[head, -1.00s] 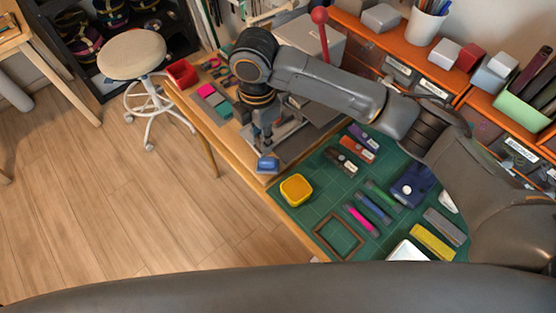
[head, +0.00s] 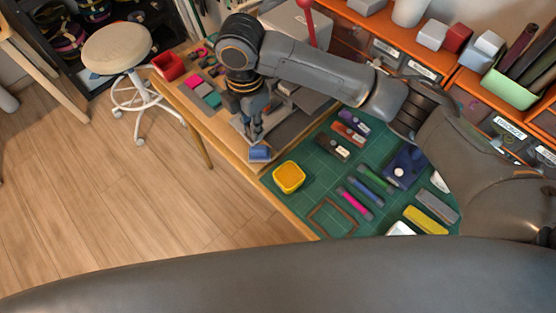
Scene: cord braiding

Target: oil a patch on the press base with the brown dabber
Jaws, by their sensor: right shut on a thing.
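The press stands at the back of the wooden table, with a red-knobbed lever (head: 306,14) and a flat grey press base (head: 288,131). My right gripper (head: 255,136) points down over the near left part of the base, close to the blue block (head: 260,153). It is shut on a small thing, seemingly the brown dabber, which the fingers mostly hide. I cannot tell whether the dabber touches the base, and no oil patch can be made out. My left gripper is out of view.
A green mat (head: 300,204) holds a yellow tub (head: 289,177), a dark brown labelled piece (head: 333,147), several coloured sticks and a brown frame (head: 332,217). A red bin (head: 168,66) stands at the table's far left. Orange shelving (head: 446,62) runs along the back. A stool (head: 117,48) stands on the floor.

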